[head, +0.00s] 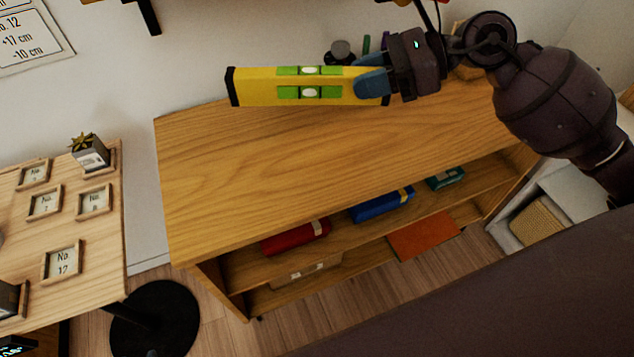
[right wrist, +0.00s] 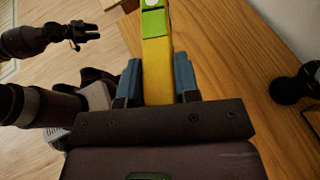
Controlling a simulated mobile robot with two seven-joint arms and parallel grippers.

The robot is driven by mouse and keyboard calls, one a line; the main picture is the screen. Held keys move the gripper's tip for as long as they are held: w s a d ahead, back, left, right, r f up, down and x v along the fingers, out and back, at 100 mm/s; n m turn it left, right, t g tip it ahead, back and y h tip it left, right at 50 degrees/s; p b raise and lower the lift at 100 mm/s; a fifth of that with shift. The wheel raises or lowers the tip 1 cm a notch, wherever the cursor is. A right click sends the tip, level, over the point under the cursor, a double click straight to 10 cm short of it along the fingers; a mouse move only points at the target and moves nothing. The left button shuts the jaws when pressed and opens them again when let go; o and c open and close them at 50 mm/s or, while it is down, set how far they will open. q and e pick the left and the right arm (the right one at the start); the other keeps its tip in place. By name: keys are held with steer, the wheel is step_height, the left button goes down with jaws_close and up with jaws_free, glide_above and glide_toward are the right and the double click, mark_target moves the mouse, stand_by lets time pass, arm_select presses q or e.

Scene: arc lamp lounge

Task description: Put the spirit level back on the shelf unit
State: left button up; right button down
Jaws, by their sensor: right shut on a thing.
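The spirit level (head: 260,88) is a yellow bar with black ends and green vial windows. My right gripper (head: 372,82) is shut on its right end in the head view. In the right wrist view the level (right wrist: 157,68) runs away from between the blue fingers (right wrist: 159,82). The level is over the back left part of the wooden shelf unit (head: 330,160); I cannot tell if it touches the top. My left gripper (right wrist: 88,31) shows small in the right wrist view, apart from the level, its fingers seemingly spread and empty.
Dark and coloured items (head: 341,52) stand at the back of the unit's top, behind the gripper. Red (head: 296,237), blue (head: 382,204) and teal (head: 445,178) items lie on a lower shelf. A table with framed numbers (head: 62,263) stands at left. The unit's front top is clear.

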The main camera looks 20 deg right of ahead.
steer(key=shift+d+f, duration=0.1)
steer(key=shift+f, duration=0.25)
step_height(320, 180, down, 15)
steer(key=b, duration=0.3)
steer(key=shift+f, duration=0.8)
step_height(320, 180, down, 3)
steer(key=shift+f+b, duration=0.15)
steer(key=shift+b, duration=0.35)
arm_select(q)
steer(key=shift+g, duration=0.3)
steer(key=f, duration=0.4)
steer(key=shift+s+a, duration=0.15)
steer(key=shift+s, duration=0.15)
